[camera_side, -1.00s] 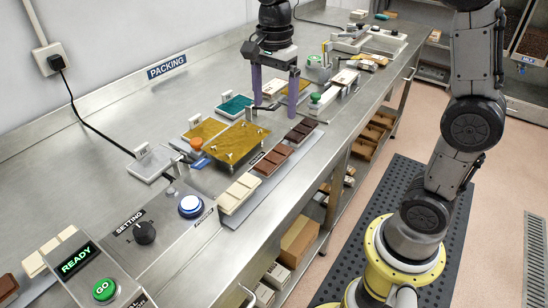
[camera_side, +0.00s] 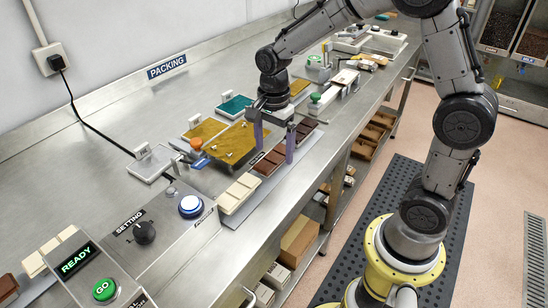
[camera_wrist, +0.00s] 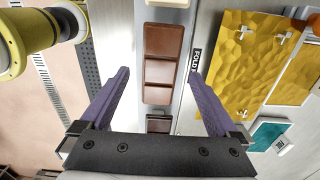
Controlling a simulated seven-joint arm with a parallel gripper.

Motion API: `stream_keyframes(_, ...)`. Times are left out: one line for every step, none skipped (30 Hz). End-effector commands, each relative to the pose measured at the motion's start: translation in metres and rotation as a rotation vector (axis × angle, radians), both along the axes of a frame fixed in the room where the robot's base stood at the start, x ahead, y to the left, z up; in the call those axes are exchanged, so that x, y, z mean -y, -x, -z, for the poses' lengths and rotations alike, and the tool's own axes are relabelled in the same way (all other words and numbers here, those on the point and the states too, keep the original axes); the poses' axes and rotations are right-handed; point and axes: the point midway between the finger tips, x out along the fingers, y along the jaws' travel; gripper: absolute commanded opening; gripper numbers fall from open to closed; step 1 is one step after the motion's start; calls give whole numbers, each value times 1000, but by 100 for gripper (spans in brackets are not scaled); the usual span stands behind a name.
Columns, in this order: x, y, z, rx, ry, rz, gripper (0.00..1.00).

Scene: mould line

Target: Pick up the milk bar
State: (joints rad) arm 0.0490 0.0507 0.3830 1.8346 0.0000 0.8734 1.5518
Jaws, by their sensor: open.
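The milk bar (camera_side: 266,165) is a mid-brown bar of several segments. It lies flat on a pale grey strip between a cream bar (camera_side: 240,193) and a dark bar (camera_side: 306,129). In the wrist view the milk bar (camera_wrist: 163,62) shows upper middle, with the dark bar (camera_wrist: 159,124) below it. My gripper (camera_side: 274,150) is open and empty, its purple fingers pointing down over the strip. In the wrist view the fingers of my gripper (camera_wrist: 158,75) stand on either side of the milk bar, apart from it. Their exact height above it is hard to tell.
A gold textured plate with metal knobs (camera_side: 232,145) lies close left of the bars; it also shows at right in the wrist view (camera_wrist: 238,60). A teal tray (camera_side: 234,106) is behind it. A blue-lit button (camera_side: 191,206) sits nearer. The bench's front edge is right of the bars.

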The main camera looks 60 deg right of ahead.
Motion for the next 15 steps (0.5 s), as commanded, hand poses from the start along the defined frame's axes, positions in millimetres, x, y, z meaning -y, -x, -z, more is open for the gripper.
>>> stream_keyframes(0,1,5,-3,0,0,96)
stream_keyframes(0,1,7,-3,0,0,96)
stream_keyframes(0,1,8,-2,0,0,96)
stream_keyframes(0,0,9,-1,0,0,96)
stream_keyframes(0,0,9,0,0,0,96)
stream_keyframes(0,0,9,0,0,0,96)
stream_keyframes(0,0,9,0,0,0,96)
stream_keyframes(0,0,9,0,0,0,96)
stream_keyframes(0,0,9,0,0,0,96)
stream_keyframes(0,0,9,0,0,0,96)
stream_keyframes(0,0,9,0,0,0,91)
stream_keyframes(0,0,9,0,0,0,84)
stream_keyframes(0,0,9,0,0,0,78)
stream_keyframes(0,0,9,0,0,0,73)
stream_keyframes(0,0,9,0,0,0,66)
